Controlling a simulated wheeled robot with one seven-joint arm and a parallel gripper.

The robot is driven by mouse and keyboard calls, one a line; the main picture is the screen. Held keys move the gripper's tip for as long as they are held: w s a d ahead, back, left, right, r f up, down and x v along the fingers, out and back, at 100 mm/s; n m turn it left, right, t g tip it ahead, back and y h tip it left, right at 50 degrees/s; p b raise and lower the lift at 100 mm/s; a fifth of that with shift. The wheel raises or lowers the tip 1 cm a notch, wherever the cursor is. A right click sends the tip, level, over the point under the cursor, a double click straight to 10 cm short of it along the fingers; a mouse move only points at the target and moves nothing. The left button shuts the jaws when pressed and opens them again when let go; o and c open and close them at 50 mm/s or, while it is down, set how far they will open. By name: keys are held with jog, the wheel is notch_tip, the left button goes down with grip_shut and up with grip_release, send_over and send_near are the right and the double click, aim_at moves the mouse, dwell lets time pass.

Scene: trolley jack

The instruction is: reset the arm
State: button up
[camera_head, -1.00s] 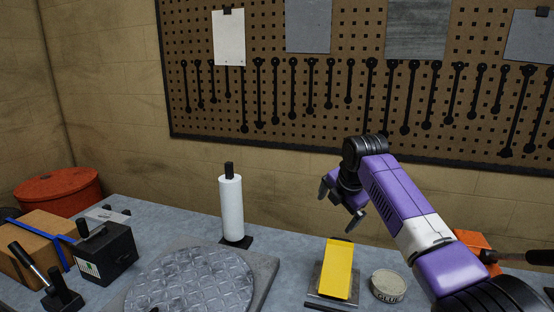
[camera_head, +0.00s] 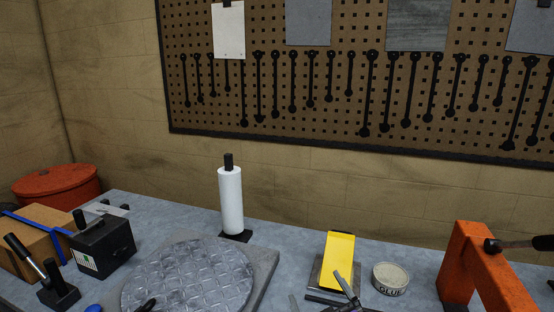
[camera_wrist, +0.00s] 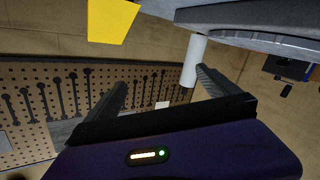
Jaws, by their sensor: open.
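My gripper (camera_wrist: 163,80) shows in the wrist view with its two dark fingers spread wide apart. Nothing is between them that they touch; a white roll and the pegboard show beyond. The wrist picture is upside down, with the bench along the top. In the head view the purple arm is out of sight. Thin grey prongs stick up at the bottom edge in front of the yellow block; I cannot tell whether they are my fingertips.
The bench holds a white roll (camera_head: 231,200) on a black stand, a round diamond-plate disc (camera_head: 190,275), a yellow block (camera_head: 340,255), a glue tin (camera_head: 390,278), an orange frame (camera_head: 475,255) and a black box (camera_head: 103,245). A pegboard (camera_head: 300,125) hangs behind. The space above the bench is clear.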

jog(key=s+d+f+m+h+b, duration=0.1)
jog(key=s+d+f+m, duration=0.1)
jog(key=s, duration=1.4)
jog(key=s+d+f+m+g+h+b, duration=0.1)
jog(key=s+d, duration=0.4)
jog(key=s, duration=1.1)
jog(key=s+d+f+m+h+b, duration=0.1)
jog(key=s+d+f+m+b, duration=0.1)
jog(key=s, duration=1.4)
jog(key=shift+s+d+f+m+g+h+b, duration=0.35)
jog(key=shift+d+m+b, duration=0.35)
jog(key=shift+m, duration=0.3)
jog(key=shift+w, duration=0.1)
